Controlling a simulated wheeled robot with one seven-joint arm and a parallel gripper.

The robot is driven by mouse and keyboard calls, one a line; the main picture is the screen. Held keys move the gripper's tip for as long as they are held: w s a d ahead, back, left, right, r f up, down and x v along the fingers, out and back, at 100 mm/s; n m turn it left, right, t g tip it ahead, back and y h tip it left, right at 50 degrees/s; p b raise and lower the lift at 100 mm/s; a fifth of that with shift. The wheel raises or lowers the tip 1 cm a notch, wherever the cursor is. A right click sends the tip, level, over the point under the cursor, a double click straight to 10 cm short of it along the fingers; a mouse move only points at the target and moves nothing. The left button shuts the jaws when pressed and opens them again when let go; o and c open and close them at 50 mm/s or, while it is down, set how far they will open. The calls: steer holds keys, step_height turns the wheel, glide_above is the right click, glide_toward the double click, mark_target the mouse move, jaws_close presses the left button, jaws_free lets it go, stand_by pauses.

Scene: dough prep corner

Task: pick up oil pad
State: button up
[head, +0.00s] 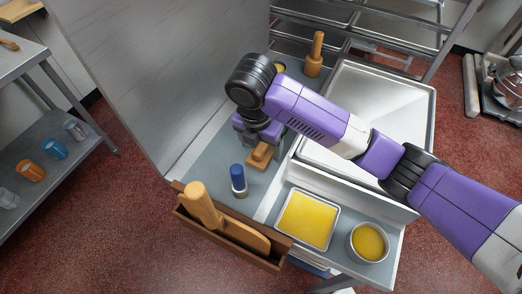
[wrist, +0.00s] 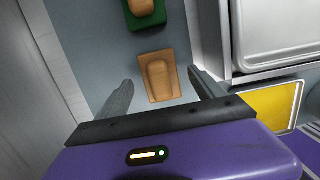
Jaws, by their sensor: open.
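A tan, flat pad with a rounded wooden grip on top (wrist: 158,78) lies on the grey counter, between and just beyond my open fingers in the wrist view. It also shows in the head view (head: 260,158), partly under my gripper (head: 258,142). A green pad with a similar wooden grip (wrist: 133,18) lies farther up in the wrist view, cut by the frame edge; my arm seems to hide it in the head view. I cannot tell from looks which one is the oil pad. My gripper (wrist: 160,80) is open and empty.
A blue-topped cylinder (head: 238,180) stands near the counter's front. A wooden box (head: 230,242) with wooden tools hangs at the front edge. A yellow-filled tray (head: 308,220), a bowl (head: 368,242) and a large metal tray (head: 395,95) are on the right. A metal panel (head: 165,70) rises on the left.

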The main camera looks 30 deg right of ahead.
mark_target(262, 146)
steer(key=shift+w+d+f, duration=0.1)
steer(key=shift+f, duration=0.8)
steer(key=c, duration=1.5)
steer(key=shift+r, duration=0.15)
step_height(262, 146, up, 20)
steer(key=shift+f+p, duration=0.1)
steer(key=shift+p, duration=0.5)
steer(key=o, duration=0.8)
steer(key=c, duration=0.6)
